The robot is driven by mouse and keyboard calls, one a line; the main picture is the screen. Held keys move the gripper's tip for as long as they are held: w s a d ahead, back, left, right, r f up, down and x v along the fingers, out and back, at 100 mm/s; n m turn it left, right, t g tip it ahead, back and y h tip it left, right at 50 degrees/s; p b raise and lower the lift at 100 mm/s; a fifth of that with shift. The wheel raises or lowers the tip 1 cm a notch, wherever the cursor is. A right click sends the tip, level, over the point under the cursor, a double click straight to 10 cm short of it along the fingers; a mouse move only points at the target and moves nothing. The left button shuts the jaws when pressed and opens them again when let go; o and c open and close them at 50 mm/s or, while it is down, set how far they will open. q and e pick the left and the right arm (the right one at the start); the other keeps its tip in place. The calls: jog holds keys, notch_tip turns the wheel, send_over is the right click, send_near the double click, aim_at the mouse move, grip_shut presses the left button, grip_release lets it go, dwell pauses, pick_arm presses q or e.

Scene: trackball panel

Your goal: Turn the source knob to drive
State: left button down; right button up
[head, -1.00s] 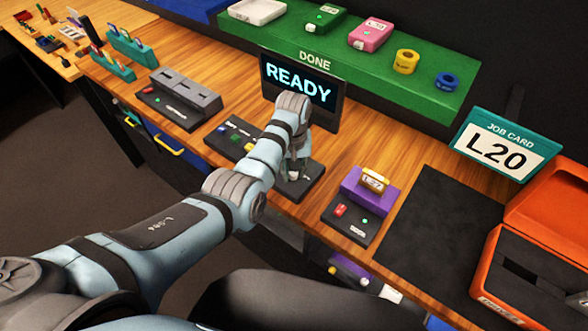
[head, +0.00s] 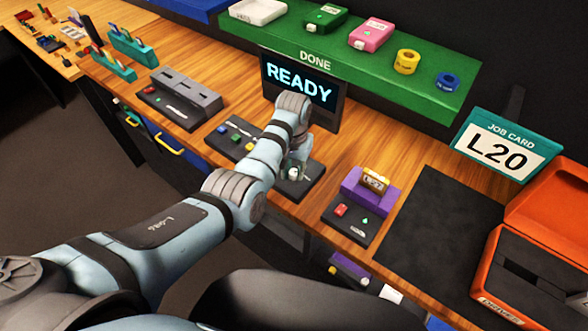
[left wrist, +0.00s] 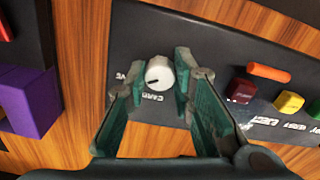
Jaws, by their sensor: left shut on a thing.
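The source knob (left wrist: 160,74) is white and round with a dark pointer mark, on a dark panel (left wrist: 125,50). My left gripper (left wrist: 167,72) has its green-padded fingers on both sides of the knob and is shut on it. In the left wrist view the mark points left and slightly down. Printed words lie beside the knob, upside down: one seems to read CARD, and one at its left is partly hidden by a finger. In the head view the knob (head: 293,173) shows small and pale under my left gripper (head: 296,168). My right gripper is not in view.
Red (left wrist: 240,91), yellow (left wrist: 289,101) and further buttons and an orange bar (left wrist: 268,72) sit beside the knob. A screen reading READY (head: 300,85) stands behind the panel. A purple device (head: 368,192) is to the right. A job card (head: 505,145) reads L20.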

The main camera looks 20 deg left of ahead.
aim_at(294, 173)
pick_arm(q)
jog(key=c, duration=1.4)
grip_release()
notch_tip(294, 173, up, 8)
jog(key=shift+s+f, duration=0.1)
jog(key=shift+f, duration=0.05)
jog(key=shift+f, duration=0.1)
